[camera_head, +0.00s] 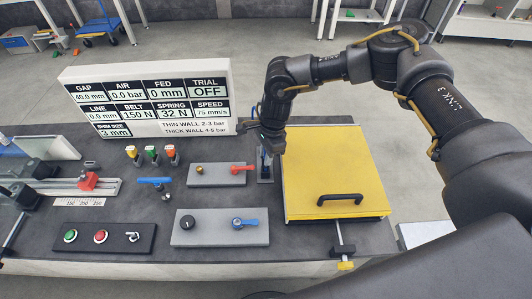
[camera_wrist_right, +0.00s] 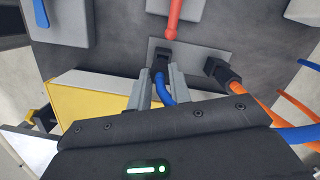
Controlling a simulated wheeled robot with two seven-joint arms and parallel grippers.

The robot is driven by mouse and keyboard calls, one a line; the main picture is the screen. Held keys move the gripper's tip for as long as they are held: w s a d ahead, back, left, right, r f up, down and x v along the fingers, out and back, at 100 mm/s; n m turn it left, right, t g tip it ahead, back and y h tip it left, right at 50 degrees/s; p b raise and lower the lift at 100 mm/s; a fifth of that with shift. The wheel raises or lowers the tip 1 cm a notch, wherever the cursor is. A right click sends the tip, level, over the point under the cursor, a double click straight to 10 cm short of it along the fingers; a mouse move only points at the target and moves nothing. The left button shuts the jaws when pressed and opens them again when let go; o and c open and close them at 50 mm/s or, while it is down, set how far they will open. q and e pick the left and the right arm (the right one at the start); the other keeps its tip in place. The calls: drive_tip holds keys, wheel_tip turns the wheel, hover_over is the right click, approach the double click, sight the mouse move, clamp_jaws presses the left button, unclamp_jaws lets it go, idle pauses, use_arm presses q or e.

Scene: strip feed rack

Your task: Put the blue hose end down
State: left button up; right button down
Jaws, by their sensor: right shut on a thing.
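My right gripper (camera_head: 266,150) is low over the strip of bench between the grey switch plates and the yellow lid. In the wrist view its two grey fingers (camera_wrist_right: 160,90) are shut on the blue hose end (camera_wrist_right: 165,91). The blue hose end has a black fitting (camera_wrist_right: 161,58) that appears over a small grey plate (camera_wrist_right: 190,52); I cannot tell whether it touches it. Beside it, an orange hose with a black fitting (camera_wrist_right: 220,72) lies at the plate's edge. My left gripper does not show.
A yellow lid (camera_head: 320,165) with a black handle (camera_head: 340,198) is close on the right. A red lever (camera_head: 243,168) and a blue lever (camera_head: 245,222) sit on grey plates to the left. A display panel (camera_head: 148,98) stands behind.

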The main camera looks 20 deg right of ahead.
drive_tip(key=shift+f, duration=0.5)
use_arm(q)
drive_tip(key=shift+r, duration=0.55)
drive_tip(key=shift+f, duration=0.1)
use_arm(e)
drive_tip(key=shift+f, duration=0.1)
drive_tip(key=shift+f, duration=0.15)
drive_tip(key=c, duration=1.3)
unclamp_jaws()
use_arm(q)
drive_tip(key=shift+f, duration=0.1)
